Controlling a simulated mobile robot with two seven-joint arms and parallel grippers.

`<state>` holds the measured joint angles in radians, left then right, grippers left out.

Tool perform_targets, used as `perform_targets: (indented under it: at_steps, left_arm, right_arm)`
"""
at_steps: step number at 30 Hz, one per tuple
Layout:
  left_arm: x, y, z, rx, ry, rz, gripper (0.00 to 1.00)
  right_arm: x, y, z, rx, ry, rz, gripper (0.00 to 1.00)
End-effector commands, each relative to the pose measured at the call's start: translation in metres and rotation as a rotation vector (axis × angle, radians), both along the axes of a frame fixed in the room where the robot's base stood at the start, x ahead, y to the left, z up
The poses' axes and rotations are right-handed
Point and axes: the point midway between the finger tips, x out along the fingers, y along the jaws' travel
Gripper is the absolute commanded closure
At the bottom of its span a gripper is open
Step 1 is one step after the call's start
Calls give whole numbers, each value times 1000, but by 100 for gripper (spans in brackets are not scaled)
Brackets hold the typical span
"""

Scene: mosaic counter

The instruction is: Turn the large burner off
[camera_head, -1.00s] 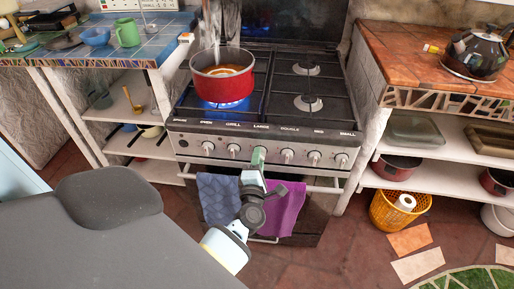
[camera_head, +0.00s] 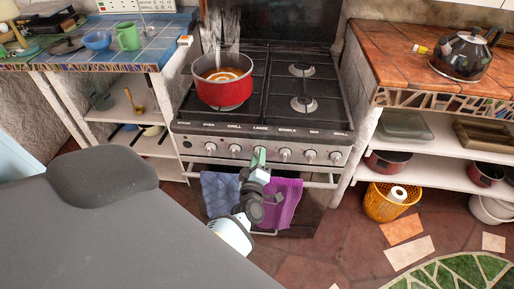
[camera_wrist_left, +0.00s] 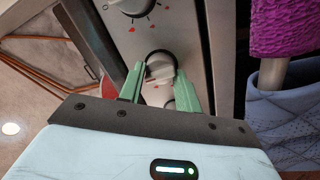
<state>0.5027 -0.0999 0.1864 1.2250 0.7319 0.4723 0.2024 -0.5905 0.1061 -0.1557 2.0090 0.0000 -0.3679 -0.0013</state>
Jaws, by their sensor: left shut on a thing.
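The stove (camera_head: 262,110) stands in the middle of the head view, with a row of labelled knobs on its front. My left gripper (camera_head: 259,157) is at the knob under the "LARGE" label. In the left wrist view the green fingers (camera_wrist_left: 160,88) are shut on a pale knob (camera_wrist_left: 161,68), one finger on each side. The red pot (camera_head: 223,88) of orange soup sits on the left front burner, and steam rises from it. No flame shows under the pot. My right gripper is not in view.
A blue towel (camera_head: 219,193) and a purple towel (camera_head: 284,203) hang on the oven rail below the knobs. A tiled counter (camera_head: 163,50) is at left. A counter at right holds a black kettle (camera_head: 462,56). A yellow basket (camera_head: 378,208) stands on the floor.

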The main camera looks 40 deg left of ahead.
Motion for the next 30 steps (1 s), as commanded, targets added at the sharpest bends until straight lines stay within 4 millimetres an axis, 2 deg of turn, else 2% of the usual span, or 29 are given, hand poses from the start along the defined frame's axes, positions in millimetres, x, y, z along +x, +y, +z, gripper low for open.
perform_targets:
  at_steps: [19, 20, 21, 24, 30]
  left_arm:
    - [0, 0, 0, 44, 25, 1, 89]
    - [0, 0, 0, 44, 25, 1, 63]
    - [0, 0, 0, 44, 25, 1, 57]
    - [0, 0, 0, 42, 25, 1, 45]
    - [0, 0, 0, 42, 25, 0, 45]
  right_arm:
    - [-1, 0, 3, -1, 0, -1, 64]
    - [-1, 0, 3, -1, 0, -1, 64]
    - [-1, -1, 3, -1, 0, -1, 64]
    - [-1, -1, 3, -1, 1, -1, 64]
    - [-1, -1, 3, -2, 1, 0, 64]
